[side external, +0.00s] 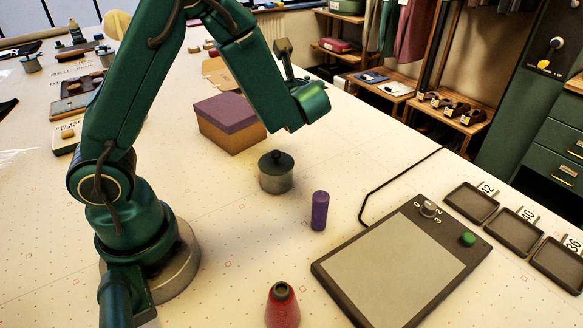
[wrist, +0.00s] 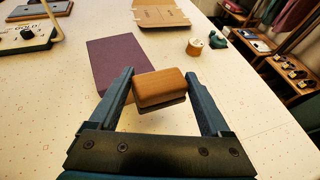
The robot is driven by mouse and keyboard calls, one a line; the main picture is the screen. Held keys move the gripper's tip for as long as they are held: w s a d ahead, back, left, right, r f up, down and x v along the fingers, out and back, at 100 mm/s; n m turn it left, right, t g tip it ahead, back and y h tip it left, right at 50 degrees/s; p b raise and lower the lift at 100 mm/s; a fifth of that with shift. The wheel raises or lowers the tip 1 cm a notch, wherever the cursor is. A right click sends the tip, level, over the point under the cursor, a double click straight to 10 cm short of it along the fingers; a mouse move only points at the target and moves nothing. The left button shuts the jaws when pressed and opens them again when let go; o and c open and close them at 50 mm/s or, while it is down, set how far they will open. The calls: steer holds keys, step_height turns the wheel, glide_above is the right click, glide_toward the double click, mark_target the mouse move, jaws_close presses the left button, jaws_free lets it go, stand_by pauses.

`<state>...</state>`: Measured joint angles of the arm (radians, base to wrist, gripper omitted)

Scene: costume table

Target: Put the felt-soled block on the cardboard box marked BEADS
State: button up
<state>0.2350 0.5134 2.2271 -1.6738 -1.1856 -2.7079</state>
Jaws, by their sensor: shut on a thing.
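My gripper (wrist: 160,84) is shut on a brown wooden block (wrist: 160,86) with a thin dark layer under it, seen in the wrist view. The block sits between the two fingertips. A box with a flat purple top and brown cardboard sides (side external: 231,122) stands on the table in the side view. Its purple top (wrist: 117,62) lies beyond and left of the block in the wrist view. I cannot read any BEADS marking on it.
A lidded metal pot (side external: 276,172) and a purple cylinder (side external: 319,210) stand nearer than the box. A grey-panelled device (side external: 390,268), a red cone (side external: 283,306) and small trays (side external: 471,202) lie at front and right. A spool (wrist: 194,47) stands beyond the block.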

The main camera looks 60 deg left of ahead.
steer(key=s+a+r+n+g, duration=0.3)
steer(key=s+a+n+g, duration=0.15)
steer(key=s+a, duration=0.4)
steer(key=s+a+r+n+g, duration=0.3)
steer(key=s+a+n+g, duration=0.15)
steer(key=s+a, duration=0.35)
steer(key=m, duration=0.1)
glide_above(229, 106)
step_height(229, 106, down, 6)
steer(key=shift+f, duration=2.25)
steer(key=o, duration=1.2)
steer(key=shift+f, duration=0.1)
steer(key=shift+c, duration=0.2)
